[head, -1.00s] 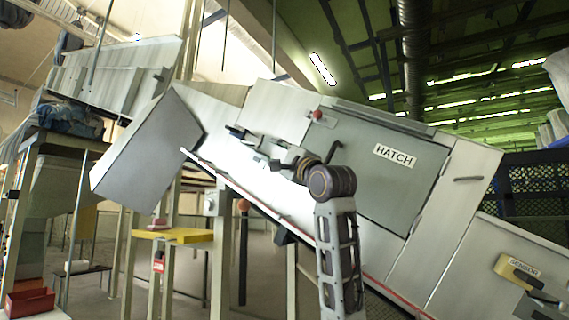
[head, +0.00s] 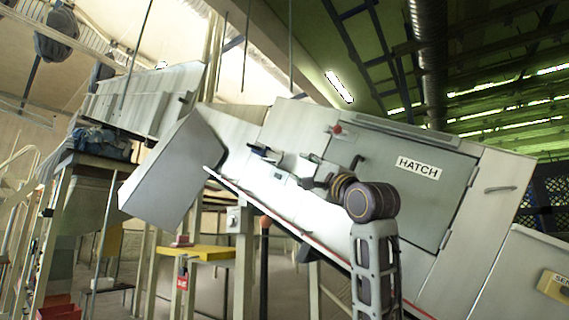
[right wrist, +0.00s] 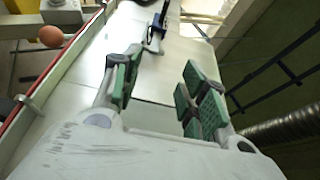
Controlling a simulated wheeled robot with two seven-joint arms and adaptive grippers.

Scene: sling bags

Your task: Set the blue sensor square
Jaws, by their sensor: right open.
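A small dark-blue piece, which looks like the blue sensor (head: 264,153), sits on the pale sloping housing, left of the hatch. In the head view it slants down to the right; whether it is square to its mount is too small to tell. It seems to show in the right wrist view (right wrist: 153,38) too, beyond the fingertips on a thin bracket. My right gripper (head: 306,170) is open and empty, just right of the piece and apart from it. Its green-padded fingers (right wrist: 160,88) stand wide apart in the right wrist view. My left gripper is not in view.
The grey hatch door (head: 400,185) has a dark handle near my right wrist. A red-edged rail runs along the housing's lower side. A yellow sensor sign (head: 555,286) is at far right.

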